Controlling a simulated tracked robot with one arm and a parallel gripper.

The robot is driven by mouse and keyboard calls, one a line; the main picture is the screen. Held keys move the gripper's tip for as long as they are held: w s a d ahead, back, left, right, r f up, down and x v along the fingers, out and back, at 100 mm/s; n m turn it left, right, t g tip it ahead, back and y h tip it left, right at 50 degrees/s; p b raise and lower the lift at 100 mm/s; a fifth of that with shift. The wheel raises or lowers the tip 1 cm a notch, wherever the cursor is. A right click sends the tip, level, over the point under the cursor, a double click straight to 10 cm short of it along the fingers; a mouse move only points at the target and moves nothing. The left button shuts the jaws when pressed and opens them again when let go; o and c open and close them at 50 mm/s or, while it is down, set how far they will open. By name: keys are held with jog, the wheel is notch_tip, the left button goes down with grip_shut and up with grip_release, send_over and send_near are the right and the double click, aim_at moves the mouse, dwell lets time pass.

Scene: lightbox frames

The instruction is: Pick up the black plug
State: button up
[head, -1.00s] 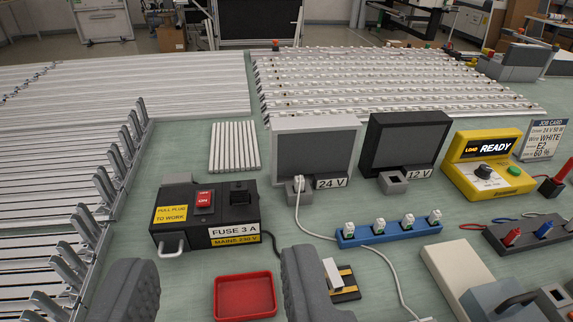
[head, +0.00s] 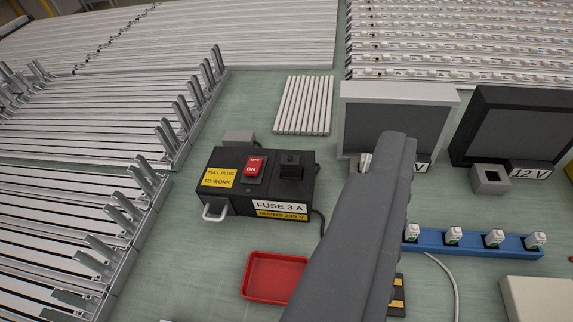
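The black plug (head: 291,164) sits upright on top of a black fuse box (head: 230,190), to the right of its red ON/OFF switch (head: 253,167). The box carries labels reading "PULL PLUG TO WORK", "FUSE 3 A" and "MAINS 230 V". My gripper (head: 394,150) shows as one large grey finger shape rising from the bottom edge, right of the plug in the picture. A second finger cannot be made out, so its opening is unclear. Nothing is seen held, and the plug is clear of the finger in this view.
A red tray (head: 273,277) lies in front of the box. Grey (head: 398,110) and black (head: 515,130) display units stand at the right, behind a blue strip of white connectors (head: 470,243). White bars (head: 304,105) lie behind the box. Metal racks (head: 90,190) fill the left.

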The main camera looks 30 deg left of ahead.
jog(key=w+a+f+p, duration=0.35)
jog(key=w+p, duration=0.25)
jog(key=w, duration=0.2)
jog(key=n+g+y+p, duration=0.3)
jog(key=g+p, duration=0.1)
jog(key=p, duration=1.4)
send_over(289, 162)
jog(key=s+d, duration=0.2)
jog(key=s, duration=0.7)
notch_tip(289, 162, down, 18)
jog(key=x, duration=0.8)
jog(key=shift+a, duration=0.15)
jog(key=shift+d+b+x, duration=0.15)
jog(key=shift+x, duration=1.2)
jog(key=shift+d+b+x, duration=0.1)
jog(key=shift+b+x, duration=0.05)
jog(key=shift+x, duration=1.2)
